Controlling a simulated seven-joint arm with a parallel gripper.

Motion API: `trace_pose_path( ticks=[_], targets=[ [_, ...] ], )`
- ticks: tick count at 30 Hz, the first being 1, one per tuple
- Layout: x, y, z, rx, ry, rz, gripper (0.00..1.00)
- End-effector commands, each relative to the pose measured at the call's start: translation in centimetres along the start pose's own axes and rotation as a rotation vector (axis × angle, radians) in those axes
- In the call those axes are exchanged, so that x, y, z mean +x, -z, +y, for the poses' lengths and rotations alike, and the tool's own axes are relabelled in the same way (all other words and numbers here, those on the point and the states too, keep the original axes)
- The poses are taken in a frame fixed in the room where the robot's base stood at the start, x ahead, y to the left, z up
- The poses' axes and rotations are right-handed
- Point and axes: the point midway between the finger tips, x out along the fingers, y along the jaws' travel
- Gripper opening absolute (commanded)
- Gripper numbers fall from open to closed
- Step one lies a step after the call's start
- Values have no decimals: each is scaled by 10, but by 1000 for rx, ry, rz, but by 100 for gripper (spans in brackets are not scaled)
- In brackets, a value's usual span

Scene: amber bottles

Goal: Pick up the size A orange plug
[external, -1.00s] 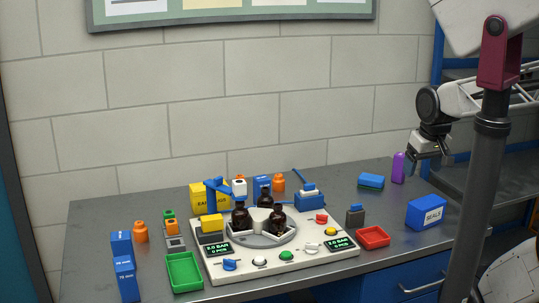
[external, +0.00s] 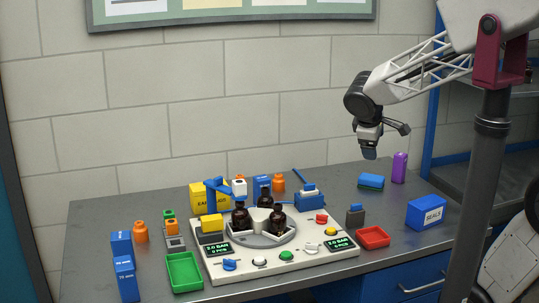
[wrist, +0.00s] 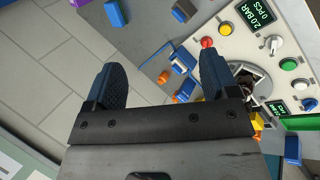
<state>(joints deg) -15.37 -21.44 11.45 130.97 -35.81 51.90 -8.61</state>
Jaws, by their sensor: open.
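I cannot read which is size A. My gripper (external: 369,152) is in the air above the back right of the bench, apart from all of them. In the wrist view my gripper (wrist: 161,78) is open and empty, its two dark fingers wide apart. Small orange pieces (wrist: 186,88) show far beyond the fingers.
A white machine panel (external: 212,270) with a turntable of amber bottles (external: 278,222) fills the middle. A green tray (external: 184,272), a red tray (external: 373,237), a blue SEALS box (external: 427,213) and a purple bottle (external: 399,168) stand around it.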

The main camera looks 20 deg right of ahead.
Motion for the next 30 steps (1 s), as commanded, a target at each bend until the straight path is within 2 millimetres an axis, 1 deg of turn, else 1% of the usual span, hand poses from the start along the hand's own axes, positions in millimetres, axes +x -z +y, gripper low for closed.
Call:
trace_pose_path(
  ticks=[1,5,6,8,9,11,12,14,15,17,21,23,24,26,27,30],
  targets=[
    [2,18,1,-67,-30,-1,80],
    [5,63,5,-235,-116,0,80],
    [6,78,5,-288,-143,1,80],
    [7,99,4,-364,-183,3,80],
    [7,115,3,-417,-212,5,80],
    [7,138,0,-494,-253,8,80],
    [8,153,-2,-545,-281,10,80],
    [8,177,-8,-622,-324,14,80],
    [7,192,-12,-673,-353,18,80],
    [7,217,-20,-751,-397,22,80],
    [5,273,-43,-928,-502,33,80],
    [4,297,-56,-1002,-550,39,80],
    [3,313,-65,-1053,-581,43,80],
    [2,336,-80,-1127,-629,49,80],
    [0,352,-91,-1175,-662,55,80],
    [-2,387,-119,-1290,-740,66,80]
  ],
)
